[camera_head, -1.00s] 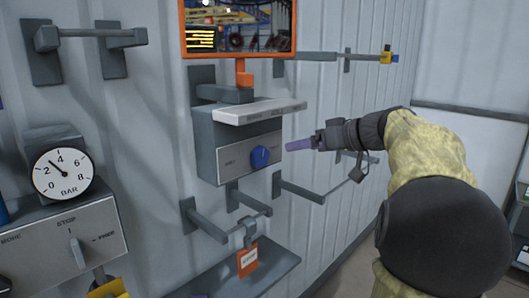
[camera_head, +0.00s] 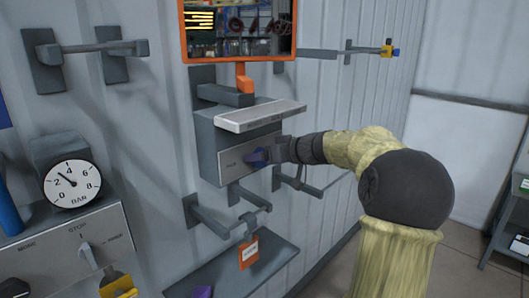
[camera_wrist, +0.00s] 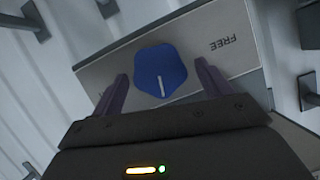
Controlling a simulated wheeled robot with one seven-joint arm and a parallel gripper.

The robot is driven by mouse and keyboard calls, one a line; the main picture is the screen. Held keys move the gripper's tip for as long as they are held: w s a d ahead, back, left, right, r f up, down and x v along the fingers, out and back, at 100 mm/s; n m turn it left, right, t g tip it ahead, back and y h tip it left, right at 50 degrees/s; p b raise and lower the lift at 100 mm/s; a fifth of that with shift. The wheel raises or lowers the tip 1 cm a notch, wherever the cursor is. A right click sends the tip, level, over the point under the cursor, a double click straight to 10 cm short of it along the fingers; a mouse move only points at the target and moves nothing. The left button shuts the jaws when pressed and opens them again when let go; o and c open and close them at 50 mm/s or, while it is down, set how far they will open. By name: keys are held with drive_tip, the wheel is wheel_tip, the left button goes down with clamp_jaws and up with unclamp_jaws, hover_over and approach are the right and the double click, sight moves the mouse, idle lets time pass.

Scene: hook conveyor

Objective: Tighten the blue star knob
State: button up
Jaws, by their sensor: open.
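The blue star knob (camera_wrist: 158,62) sits on the light face plate (camera_wrist: 105,72) of a grey wall box. In the wrist view its white pointer line points down toward my gripper. The word FREE is printed to its right, upside down. My gripper (camera_wrist: 161,72) is open, with one purple finger on each side of the knob and a visible gap on both sides. In the head view my gripper (camera_head: 261,155) is at the box front and mostly hides the knob (camera_head: 250,158).
Grey wall brackets (camera_head: 228,222) and an orange tag (camera_head: 249,252) hang below. A gauge (camera_head: 72,184) and another dial panel (camera_head: 75,240) are at left.

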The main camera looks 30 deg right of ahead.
drive_tip(key=c, duration=1)
drive_tip(key=shift+f+m+b, duration=0.1)
drive_tip(key=shift+m+b, duration=0.2)
drive_tip(key=shift+b, duration=0.2)
drive_tip(key=m+t+y+b, duration=0.1)
drive_tip(key=m+y+b, duration=0.1)
drive_tip(key=m+b, duration=0.2)
drive_tip(key=f+m+y+b, duration=0.1)
drive_tip(key=m+y+b, duration=0.1)
drive_tip(key=m+b, duration=0.3)
drive_tip(key=m+t+y+b, duration=0.1)
drive_tip(key=m+y+b, duration=0.2)
drive_tip(key=m, duration=0.4)
drive_tip(key=shift+w+d+f+t+b, duration=0.15)
drive_tip(key=shift+d+f+t+b, duration=0.2)
drive_tip(key=shift+b, duration=0.45)
drive_tip(key=shift+d, duration=0.1)
